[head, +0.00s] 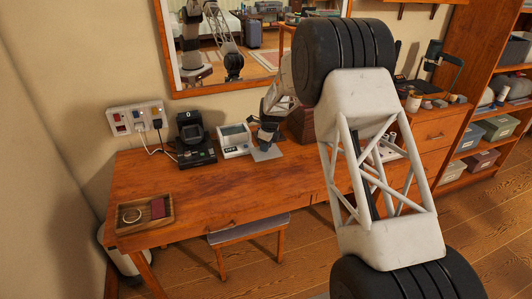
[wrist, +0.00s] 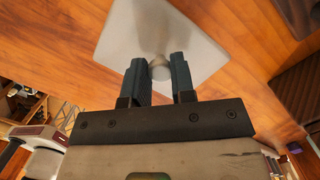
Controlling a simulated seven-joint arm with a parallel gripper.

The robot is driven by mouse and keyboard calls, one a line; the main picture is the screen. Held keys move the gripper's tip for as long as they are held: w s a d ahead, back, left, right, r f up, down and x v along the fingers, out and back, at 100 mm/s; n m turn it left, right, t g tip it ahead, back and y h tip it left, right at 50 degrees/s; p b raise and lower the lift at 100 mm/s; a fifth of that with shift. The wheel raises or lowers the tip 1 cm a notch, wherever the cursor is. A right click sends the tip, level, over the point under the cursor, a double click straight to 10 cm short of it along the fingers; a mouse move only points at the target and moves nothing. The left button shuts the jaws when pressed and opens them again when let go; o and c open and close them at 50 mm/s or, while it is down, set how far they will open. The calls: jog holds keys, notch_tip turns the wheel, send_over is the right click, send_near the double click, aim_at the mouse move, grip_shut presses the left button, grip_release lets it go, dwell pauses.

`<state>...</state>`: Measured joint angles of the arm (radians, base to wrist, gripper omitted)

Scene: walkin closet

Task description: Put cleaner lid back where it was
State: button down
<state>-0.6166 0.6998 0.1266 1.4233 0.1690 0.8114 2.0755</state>
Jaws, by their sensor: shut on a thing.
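The cleaner lid is a grey, see-through square plate (head: 268,153) with a small round knob. It is by the table top, just right of the white device, and I cannot tell whether it touches the wood. My gripper (head: 265,138) is above it. In the wrist view the lid (wrist: 150,30) fills the upper middle, and its knob sits between the two fingers of my gripper (wrist: 160,75), which are shut on it. A white device with a small display (head: 235,140), perhaps the cleaner, stands left of the lid. Its top is hard to make out.
A black device (head: 193,140) stands left of the white one, below a wall socket panel (head: 136,119) with cables. A wooden tray (head: 146,226) with a ring-shaped item is at the front left. The table's front middle is clear. A mirror (head: 225,86) hangs behind.

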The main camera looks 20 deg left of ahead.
aim_at(270, 152)
jog(key=shift+f, duration=0.1)
jog(key=shift+f, duration=1.65)
jog(key=shift+f, duration=0.15)
jog(key=c, duration=1)
grip_release()
jog(key=shift+o, duration=0.2)
notch_tip(270, 152, up, 12)
jog(key=d, duration=0.1)
jog(key=shift+d, duration=0.4)
jog(key=shift+d, duration=0.1)
